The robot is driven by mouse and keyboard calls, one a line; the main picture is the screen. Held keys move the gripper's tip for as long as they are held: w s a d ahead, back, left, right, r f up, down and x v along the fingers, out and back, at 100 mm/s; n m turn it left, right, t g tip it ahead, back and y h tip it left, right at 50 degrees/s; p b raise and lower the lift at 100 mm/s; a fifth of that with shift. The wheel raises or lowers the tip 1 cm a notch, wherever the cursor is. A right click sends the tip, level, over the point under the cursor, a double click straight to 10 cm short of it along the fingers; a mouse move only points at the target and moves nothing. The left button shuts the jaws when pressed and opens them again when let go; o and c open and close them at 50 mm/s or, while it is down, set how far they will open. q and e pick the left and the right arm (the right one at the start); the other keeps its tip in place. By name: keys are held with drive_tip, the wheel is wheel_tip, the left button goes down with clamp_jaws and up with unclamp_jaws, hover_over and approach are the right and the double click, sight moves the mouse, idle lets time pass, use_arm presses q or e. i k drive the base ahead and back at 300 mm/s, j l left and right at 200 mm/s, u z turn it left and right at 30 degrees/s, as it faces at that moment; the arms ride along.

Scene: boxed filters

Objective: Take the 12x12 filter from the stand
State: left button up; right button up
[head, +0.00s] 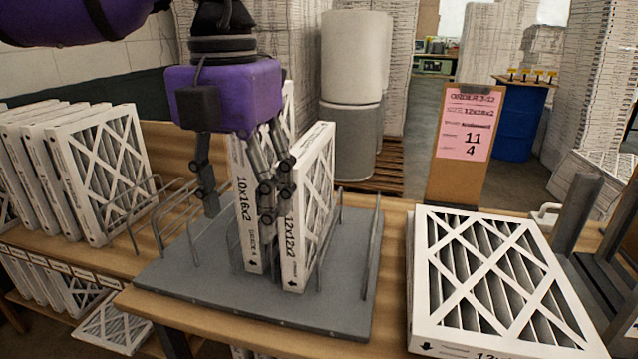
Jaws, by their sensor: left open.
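The 12x12 filter (313,211) stands upright in the grey wire-slotted stand (200,272), its label "12x12x2" facing the front. A 10x16x2 filter (246,205) stands upright just to its left. My left gripper (238,205) comes down from above with its fingers spread. Some of its fingers hang in front of the two filters' front edges, and one is farther left over the stand. I cannot tell whether any finger touches a filter. My right gripper is not in view.
More boxed filters (100,165) stand at the left. A large filter (500,280) lies flat at the right of the wooden table. A clipboard with a pink order sheet (467,125) stands behind it. The stand's right slots are empty.

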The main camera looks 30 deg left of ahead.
sight(299, 233)
drive_tip(key=i+j, duration=0.15)
drive_tip(key=i, duration=0.35)
drive_tip(key=i+j, duration=0.2)
drive_tip(key=i, duration=0.25)
